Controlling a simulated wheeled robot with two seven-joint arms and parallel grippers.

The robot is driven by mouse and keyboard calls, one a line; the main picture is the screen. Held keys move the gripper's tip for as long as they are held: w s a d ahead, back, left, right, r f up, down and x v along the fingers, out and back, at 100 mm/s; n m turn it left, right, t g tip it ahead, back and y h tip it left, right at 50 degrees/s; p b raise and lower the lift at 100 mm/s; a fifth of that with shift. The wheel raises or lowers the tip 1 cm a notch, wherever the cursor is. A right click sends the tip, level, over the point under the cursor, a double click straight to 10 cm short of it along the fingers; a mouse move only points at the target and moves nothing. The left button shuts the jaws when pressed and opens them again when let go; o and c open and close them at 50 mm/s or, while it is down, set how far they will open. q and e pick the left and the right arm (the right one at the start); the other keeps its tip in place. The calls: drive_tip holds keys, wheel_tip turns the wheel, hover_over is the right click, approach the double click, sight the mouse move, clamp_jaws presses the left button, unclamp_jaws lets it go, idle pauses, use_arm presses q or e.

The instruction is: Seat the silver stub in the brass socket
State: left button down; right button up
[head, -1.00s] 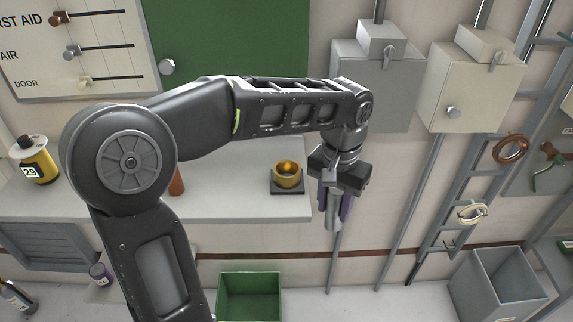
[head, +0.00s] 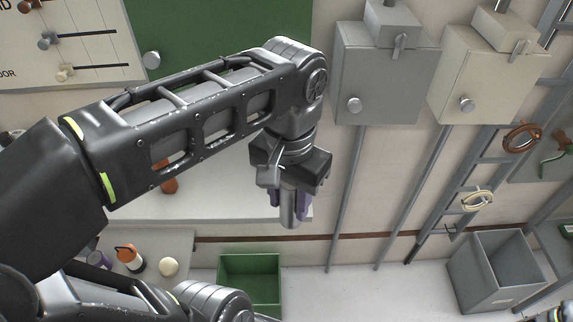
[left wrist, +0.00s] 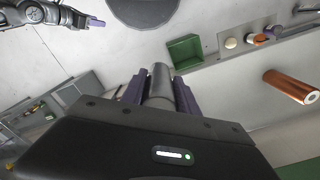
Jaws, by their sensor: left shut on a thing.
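My left gripper (head: 289,203) is shut on the silver stub (head: 290,215), which hangs down between its purple fingers in front of the bench. In the left wrist view the stub (left wrist: 160,85) shows as a grey cylinder between the two fingers. The brass socket does not show in either current view. In the head view my left gripper and arm cover the part of the bench where it stood. My right gripper (left wrist: 97,22) shows small at the top left of the left wrist view. Whether its fingers are open or shut cannot be made out.
A green bin (head: 250,264) stands below the bench (head: 210,206). A grey bin (head: 497,272), grey cabinet (head: 380,80) and cream cabinet (head: 485,80) are to the right, with vertical pipes below the cabinets.

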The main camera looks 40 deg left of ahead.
use_arm(q)
drive_tip(key=w+a+f+b, duration=0.2)
drive_tip(key=w+a, duration=0.8)
drive_tip(key=w, duration=0.3)
drive_tip(key=shift+w+a+f+b, duration=0.2)
drive_tip(key=shift+w+a+b, duration=0.1)
drive_tip(key=shift+w, duration=0.1)
drive_tip(key=shift+f+p, duration=0.35)
drive_tip(key=shift+f, duration=2)
drive_tip(key=c, duration=0.9)
unclamp_jaws()
